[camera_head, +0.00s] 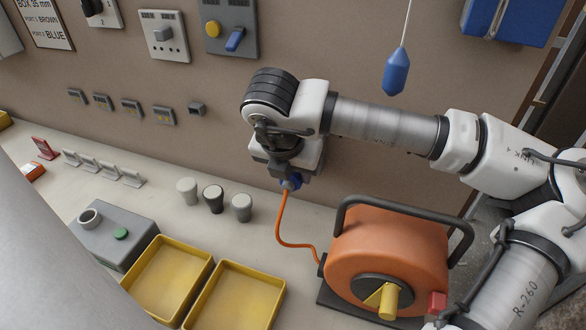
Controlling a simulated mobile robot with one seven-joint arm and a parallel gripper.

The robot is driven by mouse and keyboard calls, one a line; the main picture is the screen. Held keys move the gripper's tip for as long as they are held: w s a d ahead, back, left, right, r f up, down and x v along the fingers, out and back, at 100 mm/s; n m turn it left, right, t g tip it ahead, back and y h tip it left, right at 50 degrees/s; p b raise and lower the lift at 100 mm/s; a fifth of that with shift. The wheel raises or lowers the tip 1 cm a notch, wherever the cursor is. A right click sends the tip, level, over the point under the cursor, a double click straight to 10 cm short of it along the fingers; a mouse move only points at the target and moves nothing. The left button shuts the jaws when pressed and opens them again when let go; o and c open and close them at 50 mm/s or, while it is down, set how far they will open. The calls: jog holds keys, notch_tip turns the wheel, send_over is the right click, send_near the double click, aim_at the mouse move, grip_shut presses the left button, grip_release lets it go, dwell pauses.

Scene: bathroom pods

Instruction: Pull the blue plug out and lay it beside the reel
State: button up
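The blue plug (297,181) shows only in small part at the lower end of my gripper (287,177), close to the back wall. My gripper points down and its fingers are mostly hidden, so I cannot tell whether they are closed on the plug. No socket shows behind them. An orange cord (281,222) runs from the plug down to the reel. The orange reel (387,244) stands on the counter at the lower right, with a dark carry handle and a yellow crank knob.
Left of the reel are two yellow trays (207,258), several grey and dark knobs (242,208) and a grey button box (97,246). A blue pull cord weight (396,72) hangs above my arm. Bare counter (300,275) lies between the right tray and the reel.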

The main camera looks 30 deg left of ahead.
aim_at(286, 192)
jog(key=shift+c, duration=1.2)
jog(key=o, duration=0.3)
jog(key=c, duration=0.5)
jog(key=shift+c, duration=0.2)
jog(key=shift+s+d+b, duration=0.15)
jog(key=shift+s+b, duration=0.5)
jog(key=shift+b, duration=0.05)
jog(key=shift+s+d+b, duration=0.2)
jog(key=shift+s+b, duration=0.35)
jog(key=shift+s, duration=0.25)
jog(key=shift+s+d+b, duration=0.2)
jog(key=shift+s+b, duration=0.35)
jog(key=shift+s, duration=0.2)
